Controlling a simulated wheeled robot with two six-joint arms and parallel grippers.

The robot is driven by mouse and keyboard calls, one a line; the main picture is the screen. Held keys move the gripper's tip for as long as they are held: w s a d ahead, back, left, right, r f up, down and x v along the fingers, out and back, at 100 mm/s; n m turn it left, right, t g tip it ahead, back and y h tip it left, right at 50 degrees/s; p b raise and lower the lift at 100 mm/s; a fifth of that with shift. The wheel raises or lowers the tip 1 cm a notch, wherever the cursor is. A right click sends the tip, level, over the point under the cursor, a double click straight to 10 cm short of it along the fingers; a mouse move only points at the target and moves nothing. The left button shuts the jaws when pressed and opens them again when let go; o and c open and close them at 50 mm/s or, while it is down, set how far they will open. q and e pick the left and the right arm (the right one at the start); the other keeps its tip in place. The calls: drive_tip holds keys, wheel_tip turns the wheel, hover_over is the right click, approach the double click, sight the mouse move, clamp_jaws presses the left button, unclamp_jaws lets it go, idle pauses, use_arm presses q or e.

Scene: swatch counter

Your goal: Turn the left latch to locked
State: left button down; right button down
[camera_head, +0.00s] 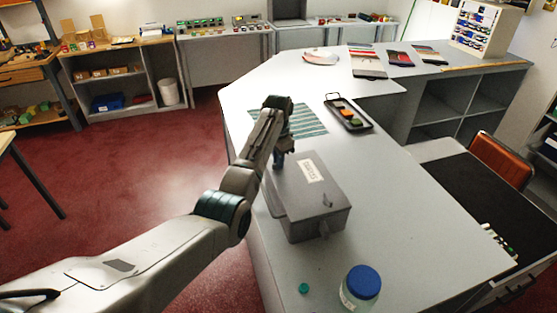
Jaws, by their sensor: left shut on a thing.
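A grey lidded box (325,222) with a white label on its lid stands on the light counter. My left arm reaches in from the left, and my left gripper (278,162) points down at the far left corner of the box. It is shut on a small part there, apparently the left latch, which the fingers and arm hide, so its position cannot be read. A small dark fitting (327,201) shows near the lid's right side; I cannot tell whether it is another latch. My right gripper is out of view.
A dark tray (349,114) with coloured pieces and a green striped cloth (303,122) lie beyond the box. A blue-lidded jar (361,289) and a small teal cap (303,288) are at the near edge. The counter right of the box is clear.

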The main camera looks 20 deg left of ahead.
use_arm(q)
drive_tip(key=shift+r+m, duration=0.15)
drive_tip(key=shift+m, duration=1.25)
drive_tip(key=c, duration=1.5)
unclamp_jaws()
